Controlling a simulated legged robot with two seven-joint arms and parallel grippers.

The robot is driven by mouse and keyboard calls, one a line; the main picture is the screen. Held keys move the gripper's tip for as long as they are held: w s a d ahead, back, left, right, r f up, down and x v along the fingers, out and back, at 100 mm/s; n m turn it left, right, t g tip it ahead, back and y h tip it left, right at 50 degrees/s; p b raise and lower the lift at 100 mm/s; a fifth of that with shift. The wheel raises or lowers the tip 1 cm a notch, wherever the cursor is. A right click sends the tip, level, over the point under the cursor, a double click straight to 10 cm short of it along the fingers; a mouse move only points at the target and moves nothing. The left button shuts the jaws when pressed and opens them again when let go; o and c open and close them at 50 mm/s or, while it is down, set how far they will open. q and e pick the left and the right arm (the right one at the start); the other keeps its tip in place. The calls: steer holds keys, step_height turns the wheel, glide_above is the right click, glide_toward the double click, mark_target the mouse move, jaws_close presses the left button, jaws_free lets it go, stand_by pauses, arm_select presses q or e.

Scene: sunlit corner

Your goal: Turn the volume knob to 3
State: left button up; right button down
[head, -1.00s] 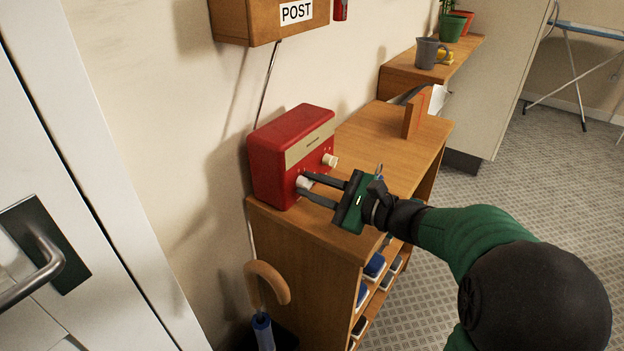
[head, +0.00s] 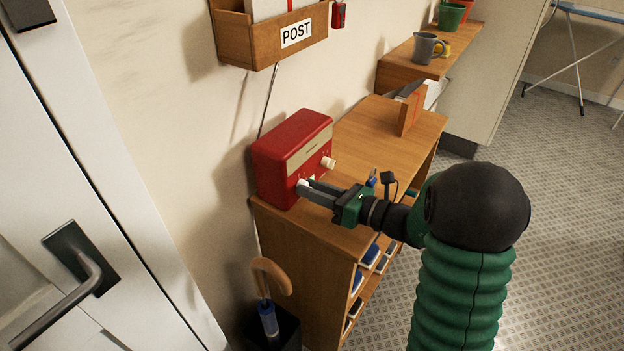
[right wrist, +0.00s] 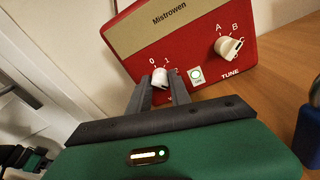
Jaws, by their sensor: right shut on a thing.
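The red radio (head: 275,165) stands on the wooden shelf unit; its front also shows in the right wrist view (right wrist: 190,25), marked "Mistrowen". Its white volume knob (head: 302,184) is the one nearer me. In the right wrist view this knob (right wrist: 160,75) sits between my fingertips, with 0 and 1 printed above it. The other numbers are hidden or too small to read, so I cannot tell its exact setting. My right gripper (head: 306,190) is shut on the volume knob; its fingers show in the right wrist view (right wrist: 157,88). My left gripper is out of view.
The TUNE knob (right wrist: 229,46), marked A, B, C, and a small button (right wrist: 196,75) are on the same panel. A wooden post box (head: 265,40) hangs above. An umbrella (head: 270,300) stands below left. The shelf top (head: 370,140) behind the radio is mostly clear.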

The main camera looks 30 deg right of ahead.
steer(key=shift+s+f+m+p, duration=0.1)
steer(key=shift+f+m+p, duration=0.15)
steer(key=shift+m+p, duration=0.8)
steer(key=c, duration=1.5)
jaws_free()
steer(key=shift+o, duration=1.3)
steer(key=shift+d, duration=0.1)
steer(key=shift+r, duration=0.1)
steer(key=f+p+v, duration=0.1)
steer(key=p+v, duration=0.1)
steer(key=v, duration=1.4)
steer(key=shift+s+d+r, duration=0.25)
steer(key=shift+d, duration=0.1)
